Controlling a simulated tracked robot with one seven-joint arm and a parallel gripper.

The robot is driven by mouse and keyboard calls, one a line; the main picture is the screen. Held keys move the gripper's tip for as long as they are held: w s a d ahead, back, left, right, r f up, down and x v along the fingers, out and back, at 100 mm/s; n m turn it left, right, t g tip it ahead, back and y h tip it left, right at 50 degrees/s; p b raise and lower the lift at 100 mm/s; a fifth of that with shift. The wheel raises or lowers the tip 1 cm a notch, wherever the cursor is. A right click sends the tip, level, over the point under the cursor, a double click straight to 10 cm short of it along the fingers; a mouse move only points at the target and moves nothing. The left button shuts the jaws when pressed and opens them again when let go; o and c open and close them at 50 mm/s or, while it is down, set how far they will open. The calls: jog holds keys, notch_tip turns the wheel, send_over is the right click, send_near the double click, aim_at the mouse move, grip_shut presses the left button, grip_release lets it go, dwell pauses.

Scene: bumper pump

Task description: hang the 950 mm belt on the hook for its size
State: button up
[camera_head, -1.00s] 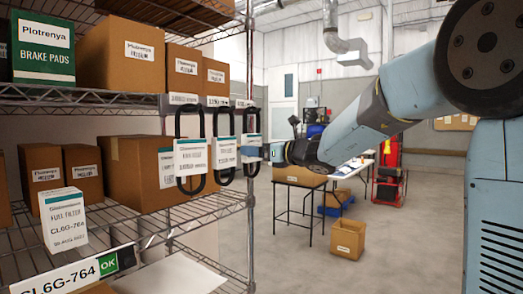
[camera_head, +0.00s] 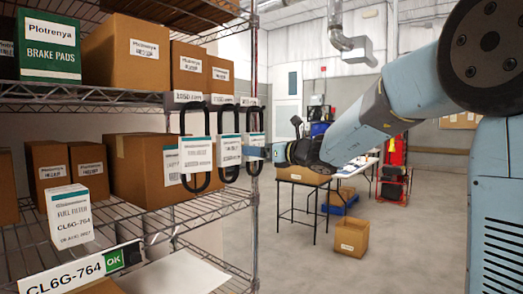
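Three black belts in white paper sleeves show in a row at the shelf's edge: a left belt (camera_head: 195,178), a middle belt (camera_head: 229,172) and a right belt (camera_head: 254,168). Small white size labels sit above them, including a left label (camera_head: 187,97), a middle label (camera_head: 221,99) and a right label (camera_head: 248,101). The print is too small to read surely, so I cannot tell which belt is 950 mm. My gripper (camera_head: 258,152) reaches in from the right, with its tip overlapping the right belt's sleeve. Whether it grips that belt is unclear; the hooks are mostly hidden.
The wire shelf (camera_head: 120,104) holds cardboard boxes (camera_head: 140,47), a green brake pads box (camera_head: 46,47) and a white filter box (camera_head: 70,217). A black-legged table (camera_head: 303,180) and a floor carton (camera_head: 351,237) stand behind my arm. The floor at right is open.

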jog(key=shift+o, duration=1)
jog(key=shift+d, duration=0.15)
jog(key=v, duration=1.3)
jog(key=s+f+n+g+h, duration=0.3)
jog(key=s+f+n, duration=0.2)
jog(key=s+n, duration=0.3)
jog(key=s+f+n+g+h, duration=0.3)
jog(key=s+f+n, duration=0.25)
jog(key=s, duration=0.35)
jog(key=s+d+f+n+h, duration=0.3)
jog(key=s+d+n+h, duration=0.1)
jog(key=s+d+n, duration=0.1)
jog(key=s+d+f+n+h, duration=0.3)
jog(key=s+d+n+h, duration=0.1)
jog(key=s+d+n, duration=0.2)
jog(key=shift+d+f+n+t, duration=0.35)
jog(key=shift+d+n, duration=0.2)
jog(key=shift+d, duration=0.55)
